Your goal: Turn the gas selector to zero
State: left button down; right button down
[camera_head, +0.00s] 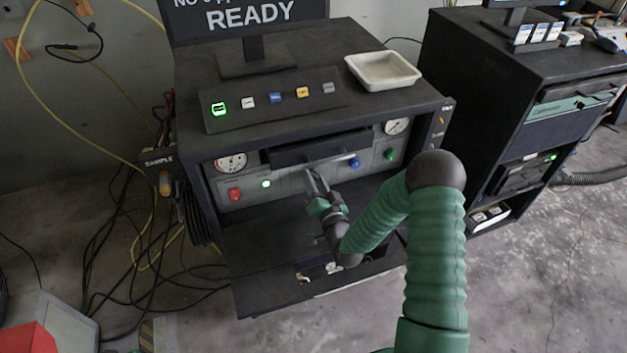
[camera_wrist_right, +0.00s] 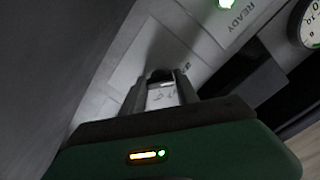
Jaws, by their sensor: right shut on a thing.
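My right gripper (camera_head: 313,176) reaches the front panel (camera_head: 290,187) of the black cabinet, at its middle below a dark handle. In the right wrist view my right gripper (camera_wrist_right: 161,80) is shut on a small dark knob, which I take to be the gas selector (camera_wrist_right: 159,74). The fingers hide most of the knob, so its pointer and setting cannot be read. In the head view the gripper covers the knob. My left gripper is not in view.
The panel has a red knob (camera_head: 234,194), a blue knob (camera_head: 355,163), a green knob (camera_head: 390,154) and two gauges (camera_head: 231,163). A lit green light (camera_head: 266,184) also shows in the wrist view (camera_wrist_right: 226,3). A white tray (camera_head: 383,70) sits on top. An open shelf lies below.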

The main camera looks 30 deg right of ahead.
jog(key=shift+d, duration=0.15)
jog(key=c, duration=1.1)
grip_release()
jog(key=shift+o, duration=0.9)
jog(key=v, duration=0.3)
jog(key=b+v, duration=0.1)
jog(key=v, duration=0.6)
jog(key=shift+s+f, duration=0.25)
jog(key=shift+s, duration=0.1)
jog(key=p+v, duration=0.2)
jog(key=v, duration=0.1)
jog(key=p+v, duration=0.1)
jog(key=v, duration=0.1)
jog(key=shift+r, duration=0.3)
jog(key=shift+s+f+p, duration=0.1)
jog(key=shift+s+p, duration=0.25)
jog(key=shift+p, duration=0.1)
jog(key=shift+s+f, duration=0.15)
jog(key=shift+s, duration=0.05)
